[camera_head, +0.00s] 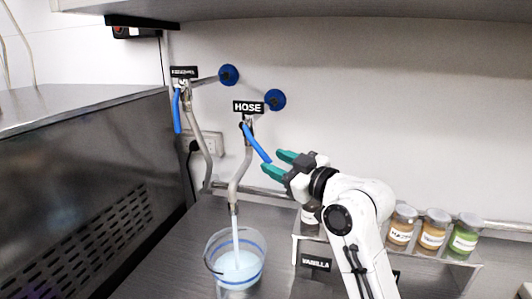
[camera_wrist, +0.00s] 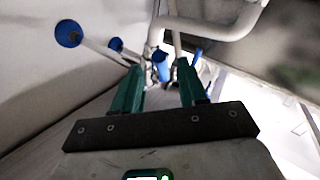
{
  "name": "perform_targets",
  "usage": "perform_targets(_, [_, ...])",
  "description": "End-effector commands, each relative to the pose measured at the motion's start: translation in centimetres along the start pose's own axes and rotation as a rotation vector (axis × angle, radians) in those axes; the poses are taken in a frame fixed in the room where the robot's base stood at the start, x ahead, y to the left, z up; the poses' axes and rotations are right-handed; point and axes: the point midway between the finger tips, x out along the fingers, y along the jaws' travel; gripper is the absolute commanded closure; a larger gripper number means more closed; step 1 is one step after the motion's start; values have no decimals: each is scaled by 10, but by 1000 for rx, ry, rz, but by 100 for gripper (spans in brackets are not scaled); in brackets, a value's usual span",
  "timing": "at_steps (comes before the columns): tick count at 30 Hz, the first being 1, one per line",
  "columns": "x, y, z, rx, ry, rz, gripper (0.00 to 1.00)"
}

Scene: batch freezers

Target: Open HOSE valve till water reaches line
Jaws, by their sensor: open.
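The HOSE valve has a blue lever (camera_head: 256,142) slanting down to the right below the HOSE label (camera_head: 248,107). Its metal pipe (camera_head: 240,172) drops to a nozzle, and water (camera_head: 236,236) streams from it into a clear bucket (camera_head: 209,262). The bucket holds pale blue water, and its surface looks below the blue line around the wall. My gripper (camera_head: 276,163) has green fingers, open, at the lever's lower end. In the wrist view a blue lever (camera_wrist: 162,69) shows between the fingertips of my gripper (camera_wrist: 160,72); contact cannot be told.
A second valve with a blue lever (camera_head: 177,111) hangs to the left under another label. Two blue round knobs (camera_head: 229,75) (camera_head: 275,99) are on the wall. Labelled jars (camera_head: 433,230) stand in a rack at right. A steel cabinet (camera_head: 80,180) borders the left.

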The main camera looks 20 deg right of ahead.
Motion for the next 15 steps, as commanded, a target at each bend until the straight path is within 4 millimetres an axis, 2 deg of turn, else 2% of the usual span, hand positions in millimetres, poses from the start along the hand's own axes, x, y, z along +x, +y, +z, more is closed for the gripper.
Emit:
perform_targets(1, [10, 0, -3, 0, -1, -2, 58])
perform_targets(6, [32, 0, -2, -1, -1, -1, 58])
perform_targets(15, [44, 0, 0, -1, 1, 1, 58])
